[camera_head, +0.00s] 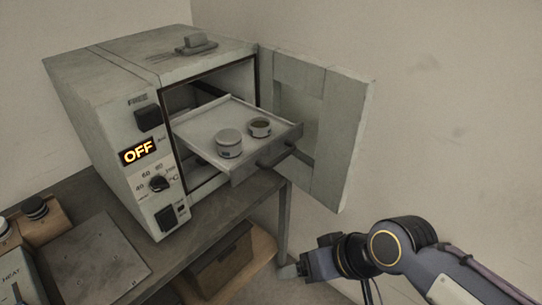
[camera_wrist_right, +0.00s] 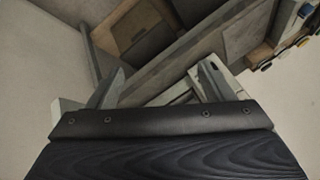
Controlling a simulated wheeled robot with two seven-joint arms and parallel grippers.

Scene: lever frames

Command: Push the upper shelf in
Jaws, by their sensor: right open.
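The grey oven (camera_head: 115,135) stands on the bench with its door (camera_head: 345,135) swung wide open to the right. The upper shelf (camera_head: 200,130) is a pale tray pulled well out of the oven opening, with a handle on its front edge. Two small round tins (camera_head: 229,143) sit on it. My right gripper (camera_head: 290,270) is below and to the right of the shelf, beside the bench leg, touching neither shelf nor door. In the right wrist view its two fingers (camera_wrist_right: 162,88) are spread apart with nothing between them. My left gripper is out of view.
The oven display (camera_head: 138,152) reads OFF. A grey bench (camera_head: 150,225) carries the oven, and a brown box (camera_head: 230,262) is underneath. A flat plate (camera_head: 85,265) and small boxes lie at the lower left. The space in front of the shelf looks clear.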

